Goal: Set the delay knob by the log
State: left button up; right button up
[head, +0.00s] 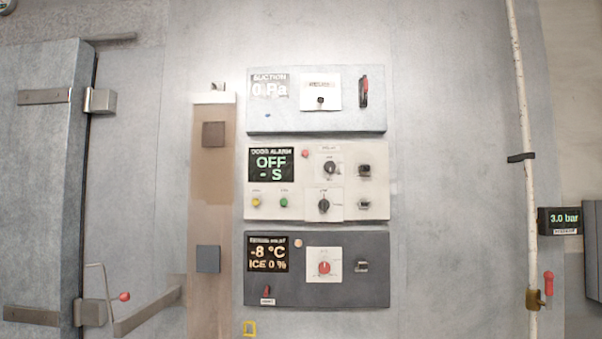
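The white door alarm panel (312,208) is on the wall in the middle of the head view. Its display (270,163) reads "OFF" and "- S". It carries an upper black knob (330,168) and a lower black knob (324,205), each on a white plate. The small lettering is too blurred to tell which is the delay knob or its setting. Two small black controls sit at the panel's right. A yellow button (256,202), a green button (284,202) and a red lamp or button (305,153) also show. No log can be made out. Neither gripper is in view.
A suction panel (315,122) reading "0 Pa" is above; a dark panel (350,290) reading "-8 °C, ICE 0 %" with a red knob (324,268) is below. A freezer door (45,190) stands left. A pipe (526,110) and "3.0 bar" gauge (560,221) are right.

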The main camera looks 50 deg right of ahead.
aim_at(330, 167)
jog(key=i+z, duration=0.1)
jog(key=z, duration=0.35)
jog(key=i+z, duration=0.1)
jog(key=z, duration=0.35)
jog(key=i+z, duration=0.1)
jog(key=z, duration=0.35)
